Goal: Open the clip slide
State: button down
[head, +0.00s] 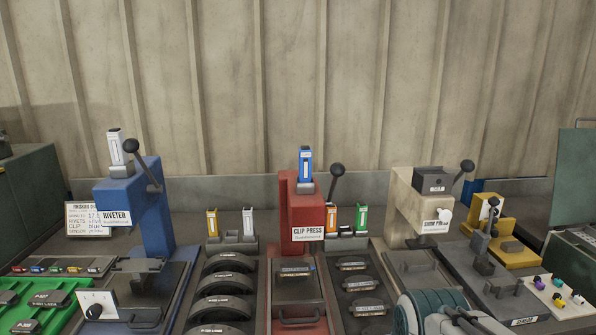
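The red clip press (303,211) stands in the middle of the bench, with a white "CLIP PRESS" label on its front. Its lever with a black ball knob (337,170) points up to the right. Below the label, the clip slide (298,294) lies in a red-edged track. Its dark bar handle (299,319) is at the near end, and a dark labelled piece lies behind it. I cannot tell how far out the slide is. My gripper (459,322) shows only in part at the bottom right, beside a teal ribbed part, apart from the handle. Its fingers are not clear.
The blue riveter (132,205) stands left and the beige bump press (415,205) right. Racks of dark curved shoes (225,283) and dark labelled pieces (361,285) flank the clip track. A green tray (52,308) is far left. A yellow machine (511,250) stands at right.

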aim_at(296, 297)
jog(key=k, duration=0.5)
jog(key=u, duration=1.75)
jog(key=i, duration=1.1)
jog(key=z, duration=2.2)
